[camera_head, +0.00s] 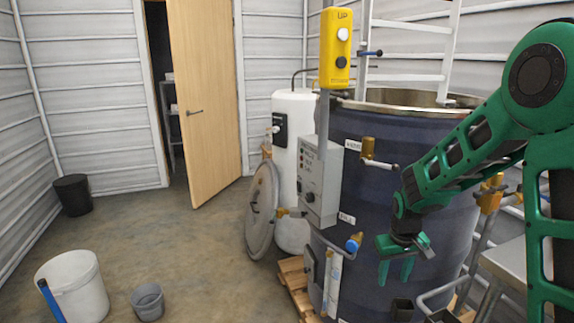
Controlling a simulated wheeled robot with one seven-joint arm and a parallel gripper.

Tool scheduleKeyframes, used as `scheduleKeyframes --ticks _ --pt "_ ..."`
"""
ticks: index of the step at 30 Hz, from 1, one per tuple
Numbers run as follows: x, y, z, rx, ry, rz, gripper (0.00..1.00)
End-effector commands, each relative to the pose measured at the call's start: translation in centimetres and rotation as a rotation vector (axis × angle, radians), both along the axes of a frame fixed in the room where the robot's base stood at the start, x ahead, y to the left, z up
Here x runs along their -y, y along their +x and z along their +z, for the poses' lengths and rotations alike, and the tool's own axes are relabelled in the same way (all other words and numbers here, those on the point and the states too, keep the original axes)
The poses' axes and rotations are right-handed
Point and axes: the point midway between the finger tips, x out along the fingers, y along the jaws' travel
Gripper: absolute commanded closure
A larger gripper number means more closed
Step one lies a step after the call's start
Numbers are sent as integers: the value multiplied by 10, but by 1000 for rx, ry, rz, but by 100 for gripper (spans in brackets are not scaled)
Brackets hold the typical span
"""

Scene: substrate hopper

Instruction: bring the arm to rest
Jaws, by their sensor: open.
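My gripper (396,272) hangs at the end of my green arm (455,160) on the right side of the head view. It points down with its green fingers apart and nothing between them. The arm reaches in from the right edge, bent downward at the wrist. The gripper is in front of the large dark blue tank (400,215). I cannot tell how close the gripper is to the tank wall.
A yellow UP/DOWN button box (336,48) and a grey control box (319,183) stand by the tank. A grey metal table (508,262) is at lower right. A white bucket (75,288) and a small grey bucket (148,300) stand left. The middle floor is clear.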

Motion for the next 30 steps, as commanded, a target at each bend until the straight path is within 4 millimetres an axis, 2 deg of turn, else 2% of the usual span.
scheduleKeyframes --ticks 1,3,12,18,25,26,27,30 --pt "0 -8 17 21 5 -6 57" --pt "0 -20 37 44 12 -14 57" --pt "-2 -80 106 141 41 -45 57" --pt "-3 -123 138 203 61 -64 57" --pt "-5 -167 158 262 82 -80 57" --pt "-2 -173 159 263 81 -92 57" --pt "20 -186 154 218 71 -162 57" --pt "57 -224 148 124 61 -300 57"
